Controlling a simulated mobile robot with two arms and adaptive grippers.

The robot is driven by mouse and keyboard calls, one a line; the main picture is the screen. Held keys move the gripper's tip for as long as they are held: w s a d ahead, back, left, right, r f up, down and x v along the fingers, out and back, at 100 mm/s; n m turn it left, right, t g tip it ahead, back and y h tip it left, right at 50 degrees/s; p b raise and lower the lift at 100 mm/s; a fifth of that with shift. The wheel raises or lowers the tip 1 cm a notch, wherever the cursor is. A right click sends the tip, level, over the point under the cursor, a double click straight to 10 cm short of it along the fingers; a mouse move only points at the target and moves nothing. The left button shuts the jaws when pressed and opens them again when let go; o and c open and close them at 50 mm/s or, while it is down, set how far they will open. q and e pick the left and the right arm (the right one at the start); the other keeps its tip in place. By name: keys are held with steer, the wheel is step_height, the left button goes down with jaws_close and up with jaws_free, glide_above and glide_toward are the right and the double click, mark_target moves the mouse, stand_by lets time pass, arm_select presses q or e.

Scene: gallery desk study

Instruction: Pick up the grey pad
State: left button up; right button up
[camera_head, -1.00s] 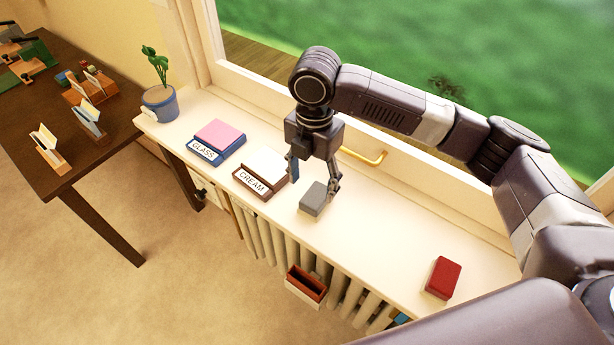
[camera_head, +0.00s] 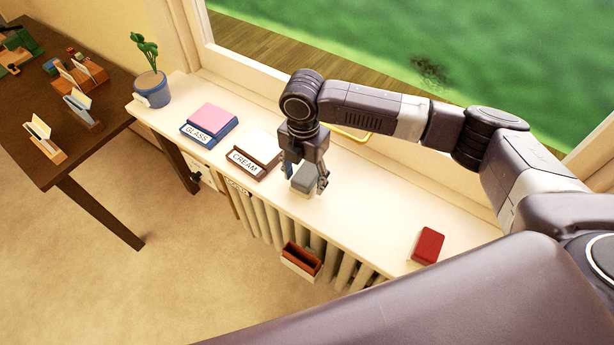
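The grey pad (camera_head: 304,181) is a small light-grey block on the white window sill, right of the CREAM tray. My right gripper (camera_head: 305,177) points down over the pad, with one dark finger on its left and the other on its right. The fingers look open around the pad. Whether either one touches it is too small to tell. My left gripper is not in view.
The CREAM tray (camera_head: 245,164) and the blue GLASS tray (camera_head: 196,135) with a pink pad stand left. A potted plant (camera_head: 153,91) is at the sill's far end. A red block (camera_head: 428,245) lies right. The window (camera_head: 430,45) runs behind.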

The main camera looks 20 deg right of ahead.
mark_target(303, 177)
steer(key=shift+w, duration=0.1)
steer(key=c, duration=1.1)
steer(key=shift+r, duration=0.7)
arm_select(q)
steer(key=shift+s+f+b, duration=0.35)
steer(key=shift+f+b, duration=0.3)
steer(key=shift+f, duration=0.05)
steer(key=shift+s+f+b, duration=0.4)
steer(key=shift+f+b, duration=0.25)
steer(key=shift+b, duration=0.05)
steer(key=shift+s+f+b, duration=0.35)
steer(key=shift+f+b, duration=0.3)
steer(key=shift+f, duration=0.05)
arm_select(e)
step_height(303, 177, up, 19)
steer(key=shift+f, duration=0.15)
